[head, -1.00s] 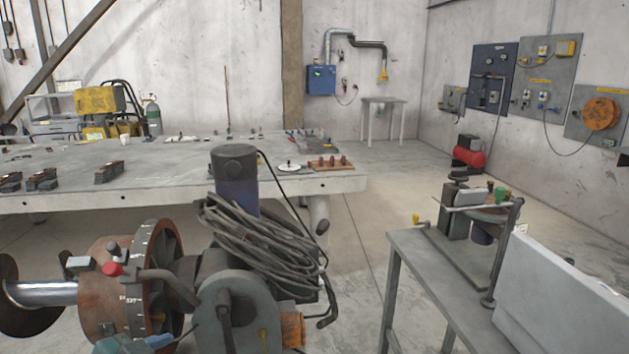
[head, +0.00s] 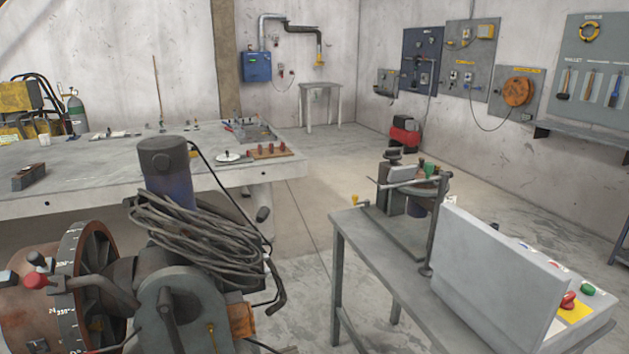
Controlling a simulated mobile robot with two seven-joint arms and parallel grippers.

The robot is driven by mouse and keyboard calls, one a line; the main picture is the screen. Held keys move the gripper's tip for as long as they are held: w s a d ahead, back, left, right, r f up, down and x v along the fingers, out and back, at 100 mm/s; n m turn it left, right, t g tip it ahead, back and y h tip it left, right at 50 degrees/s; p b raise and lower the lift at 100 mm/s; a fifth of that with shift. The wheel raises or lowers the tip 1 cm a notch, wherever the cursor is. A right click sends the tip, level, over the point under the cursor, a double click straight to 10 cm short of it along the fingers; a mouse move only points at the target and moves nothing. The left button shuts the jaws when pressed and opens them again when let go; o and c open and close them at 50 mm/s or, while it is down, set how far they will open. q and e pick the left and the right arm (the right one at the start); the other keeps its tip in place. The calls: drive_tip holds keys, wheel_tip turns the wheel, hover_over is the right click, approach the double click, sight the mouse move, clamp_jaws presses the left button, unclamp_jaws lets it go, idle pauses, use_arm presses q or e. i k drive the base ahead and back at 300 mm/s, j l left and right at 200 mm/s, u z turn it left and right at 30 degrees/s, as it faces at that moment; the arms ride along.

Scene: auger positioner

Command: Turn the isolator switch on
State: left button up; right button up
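I cannot tell for certain which fitting is the isolator switch. A grey control box (head: 490,270) stands on the bench at the lower right, with its raised back plate towards me. A red knob (head: 568,300) on a yellow plate shows behind the plate's right end, with a green button (head: 588,288) beside it. Part of the box's face is hidden. Wall panels at the back right carry small switches: a dark blue panel (head: 411,45) and a grey panel (head: 470,38). Their switch positions are too small to read. Neither of my grippers is in view.
A motor with coiled cable (head: 195,235) and a rusty drum (head: 45,295) fill the lower left. A long table (head: 100,180) stands behind them. The grey bench (head: 345,235) also bears a clamp device (head: 410,205).

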sight(567, 304)
drive_tip(key=z, duration=1.3)
drive_tip(key=i+l+u, duration=0.2)
drive_tip(key=l, duration=0.35)
drive_tip(key=i, duration=0.1)
